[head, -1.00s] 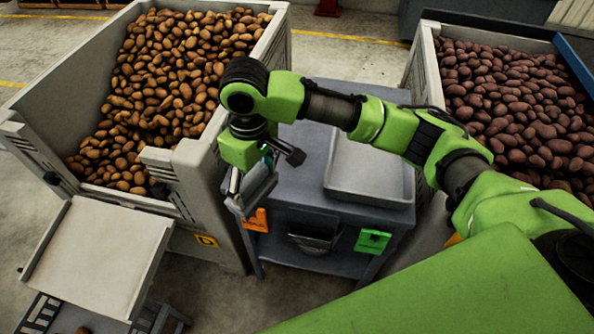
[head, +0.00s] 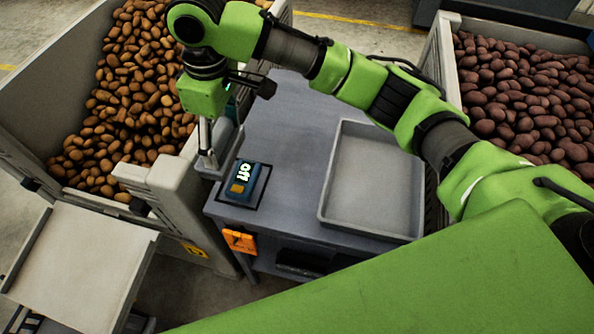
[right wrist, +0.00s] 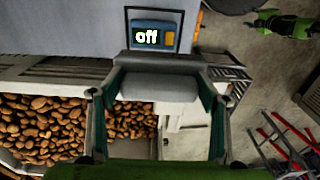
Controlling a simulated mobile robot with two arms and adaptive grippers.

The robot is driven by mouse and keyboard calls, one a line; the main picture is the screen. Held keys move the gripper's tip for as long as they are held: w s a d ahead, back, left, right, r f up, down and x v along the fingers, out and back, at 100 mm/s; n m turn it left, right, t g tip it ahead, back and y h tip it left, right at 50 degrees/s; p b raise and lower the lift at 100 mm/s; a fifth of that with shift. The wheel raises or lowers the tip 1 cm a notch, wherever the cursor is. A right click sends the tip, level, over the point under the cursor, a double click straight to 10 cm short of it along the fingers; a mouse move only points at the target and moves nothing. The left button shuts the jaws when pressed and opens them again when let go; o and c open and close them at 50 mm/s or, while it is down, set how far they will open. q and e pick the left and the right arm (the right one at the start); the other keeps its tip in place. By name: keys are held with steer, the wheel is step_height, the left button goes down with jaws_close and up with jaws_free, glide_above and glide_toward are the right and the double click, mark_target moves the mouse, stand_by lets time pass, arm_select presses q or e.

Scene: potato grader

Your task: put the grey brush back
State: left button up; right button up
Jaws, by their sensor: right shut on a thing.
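My right gripper (head: 207,160) hangs over the left edge of the grey table (head: 285,120), next to the bin of brown potatoes. It is shut on the grey brush (head: 226,160), which shows only partly in the head view. In the right wrist view the brush (right wrist: 160,88) is a pale grey block between the two fingers of the gripper (right wrist: 160,108). Its underside is hidden, and I cannot tell whether it touches the table. My left gripper does not show.
A blue device reading "off" (head: 243,180) lies in a black outline on the table. A shallow grey tray (head: 372,228) is on the right. Brown potatoes (head: 140,80) fill the left bin, dark ones (head: 520,100) the right bin. An orange tag (head: 240,242) hangs in front.

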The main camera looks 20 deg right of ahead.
steer(key=shift+d+f+p, duration=0.15)
steer(key=shift+d+f, duration=0.1)
steer(key=shift+d, duration=0.35)
steer(key=shift+d+f+p, duration=0.15)
steer(key=shift+d+f, duration=0.1)
steer(key=shift+d, duration=0.35)
steer(key=s+d+f+p, duration=0.1)
steer(key=d+f, duration=0.2)
steer(key=s+d+f+p, duration=0.1)
steer(key=s+d+f, duration=0.1)
steer(key=d+f, duration=0.2)
steer(key=s+d+f+p, duration=0.1)
steer(key=s+d+f, duration=0.1)
steer(key=d+f, duration=0.1)
steer(key=shift+s+d+f, duration=0.25)
steer(key=shift+d+f, duration=0.05)
steer(key=shift+f, duration=0.4)
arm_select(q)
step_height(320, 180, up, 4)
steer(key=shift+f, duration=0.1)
arm_select(e)
steer(key=shift+f, duration=0.2)
steer(key=shift+a, duration=0.1)
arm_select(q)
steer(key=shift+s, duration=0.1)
arm_select(e)
steer(key=o, duration=1.4)
steer(key=shift+f, duration=0.15)
